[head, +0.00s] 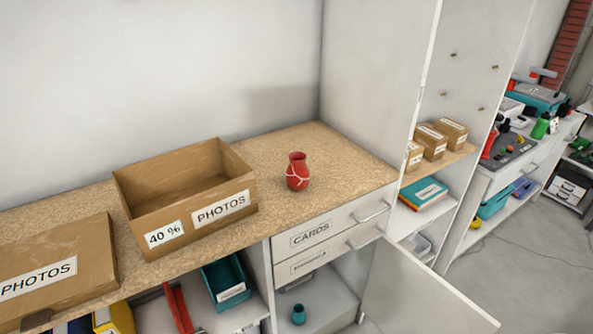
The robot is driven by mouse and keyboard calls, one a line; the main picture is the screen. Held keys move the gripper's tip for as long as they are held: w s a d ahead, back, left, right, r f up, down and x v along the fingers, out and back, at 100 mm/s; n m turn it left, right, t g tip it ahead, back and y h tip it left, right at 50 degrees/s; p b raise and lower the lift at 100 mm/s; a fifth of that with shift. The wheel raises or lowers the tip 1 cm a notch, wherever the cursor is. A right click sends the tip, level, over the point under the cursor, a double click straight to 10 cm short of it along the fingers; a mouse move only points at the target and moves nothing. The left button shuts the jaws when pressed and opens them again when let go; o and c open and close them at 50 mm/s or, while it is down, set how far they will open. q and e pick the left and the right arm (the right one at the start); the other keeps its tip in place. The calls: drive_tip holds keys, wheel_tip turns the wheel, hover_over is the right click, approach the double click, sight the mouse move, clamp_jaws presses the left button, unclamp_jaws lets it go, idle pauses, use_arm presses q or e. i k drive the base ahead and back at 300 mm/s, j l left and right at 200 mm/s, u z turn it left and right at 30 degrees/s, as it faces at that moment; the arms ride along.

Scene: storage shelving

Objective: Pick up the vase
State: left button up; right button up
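A small red vase (297,172) with a white line pattern stands upright on the speckled tan countertop (345,158). It is to the right of an open cardboard box and above the drawer labelled CARDS. A smaller teal vase-like pot (298,314) stands in the open cabinet below the drawers. Neither of my grippers shows in the head view.
The open cardboard box (222,209) marked PHOTOS and 40 % is left of the red vase. A closed PHOTOS box (60,268) lies further left. A cabinet door (420,295) stands open at the lower right. A tall white panel (375,70) rises right of the counter.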

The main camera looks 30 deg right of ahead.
sight(298, 172)
drive_tip(key=k+l+z, duration=0.15)
drive_tip(key=z, duration=0.2)
drive_tip(key=k+l+z, duration=0.2)
drive_tip(key=z, duration=0.2)
